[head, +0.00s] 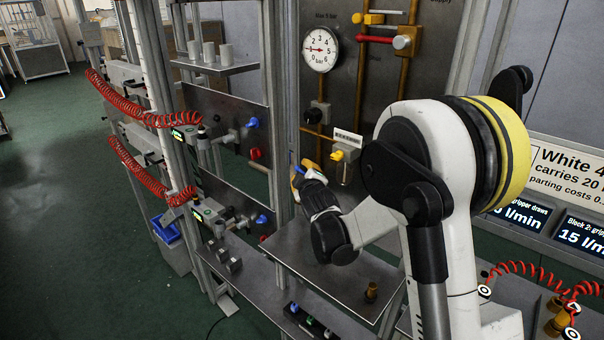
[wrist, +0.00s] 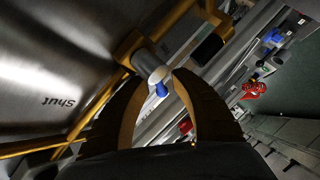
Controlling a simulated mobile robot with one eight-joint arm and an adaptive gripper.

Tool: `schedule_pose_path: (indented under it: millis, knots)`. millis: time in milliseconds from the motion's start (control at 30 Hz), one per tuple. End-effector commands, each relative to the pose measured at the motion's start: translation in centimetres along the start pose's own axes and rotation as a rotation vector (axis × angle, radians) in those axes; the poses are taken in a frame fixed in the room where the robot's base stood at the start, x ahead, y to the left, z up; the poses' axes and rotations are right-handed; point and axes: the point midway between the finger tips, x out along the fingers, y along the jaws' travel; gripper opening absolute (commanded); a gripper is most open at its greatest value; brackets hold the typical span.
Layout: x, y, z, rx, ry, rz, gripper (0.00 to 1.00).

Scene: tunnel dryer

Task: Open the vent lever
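In the head view my gripper (head: 299,176) is at the panel's left edge, below the gauge, and largely hides the lever.
A pressure gauge (head: 320,49) and yellow pipes are on the panel above. A yellow fitting with a white tag (head: 346,151) is just right of my gripper. A metal shelf (head: 330,280) lies below. Red coiled hoses (head: 130,105) hang on the frame at left.

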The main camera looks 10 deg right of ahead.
Motion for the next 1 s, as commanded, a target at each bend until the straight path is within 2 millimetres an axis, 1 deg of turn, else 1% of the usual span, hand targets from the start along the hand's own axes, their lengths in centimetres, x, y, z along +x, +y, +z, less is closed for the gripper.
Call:
schedule_pose_path:
  millis: [100, 167, 200, 567, 833, 1000]
  knots:
    - [0.0, 0.0, 0.0, 0.000, 0.000, 0.000, 0.30]
    - [0.0, 0.0, 0.0, 0.000, 0.000, 0.000, 0.11]
    - [0.0, 0.0, 0.0, 0.000, 0.000, 0.000, 0.00]
    - [0.0, 0.0, -0.1, -0.003, -0.002, -0.003, 0.00]
    - [0.3, -0.7, 0.2, -0.147, -0.131, -0.133, 0.00]
    - [0.3, -1.0, 0.5, -0.174, -0.155, -0.156, 0.00]
